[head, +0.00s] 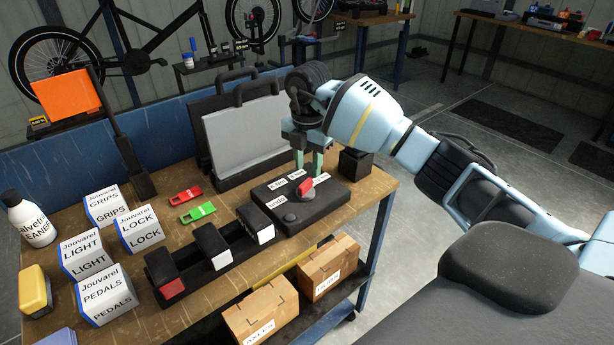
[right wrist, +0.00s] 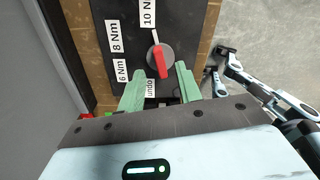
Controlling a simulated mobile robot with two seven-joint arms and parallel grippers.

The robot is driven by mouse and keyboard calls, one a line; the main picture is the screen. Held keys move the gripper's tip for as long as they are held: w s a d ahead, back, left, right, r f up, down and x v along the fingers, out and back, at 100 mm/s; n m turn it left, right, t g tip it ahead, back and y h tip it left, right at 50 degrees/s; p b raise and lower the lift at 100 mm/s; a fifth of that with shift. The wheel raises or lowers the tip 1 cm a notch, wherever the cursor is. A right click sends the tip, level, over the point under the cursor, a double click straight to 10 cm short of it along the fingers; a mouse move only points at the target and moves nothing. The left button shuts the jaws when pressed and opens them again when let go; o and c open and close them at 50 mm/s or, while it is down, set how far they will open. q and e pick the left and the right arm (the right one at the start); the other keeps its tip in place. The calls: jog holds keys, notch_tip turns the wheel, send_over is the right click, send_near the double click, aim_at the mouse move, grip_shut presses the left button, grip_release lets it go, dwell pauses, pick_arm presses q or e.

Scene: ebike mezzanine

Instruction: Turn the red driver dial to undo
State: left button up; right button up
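The red driver dial (head: 305,187) is on top of a black box (head: 325,205) on the workbench. In the right wrist view the dial (right wrist: 160,58) has a grey round base and a red bar running down, slightly right. White labels read 6 Nm, 8 Nm, 10 Nm and undo (right wrist: 151,88); the undo label lies just below and left of the bar's lower end. My right gripper (head: 308,160) is above the box's far side. Its green fingers (right wrist: 161,68) are apart, one each side of the bar's lower end; contact cannot be told. My left gripper is out of view.
A grey case (head: 245,140) stands behind the box. A black holder (head: 215,262) with upright blocks lies left of it, beside green (head: 198,212) and red (head: 186,195) tools. Labelled white boxes (head: 143,228) fill the bench's left. Cardboard boxes (head: 262,310) sit below the front edge.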

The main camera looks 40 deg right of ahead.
aim_at(307, 181)
jog(key=shift+f, duration=2.3)
grip_shut()
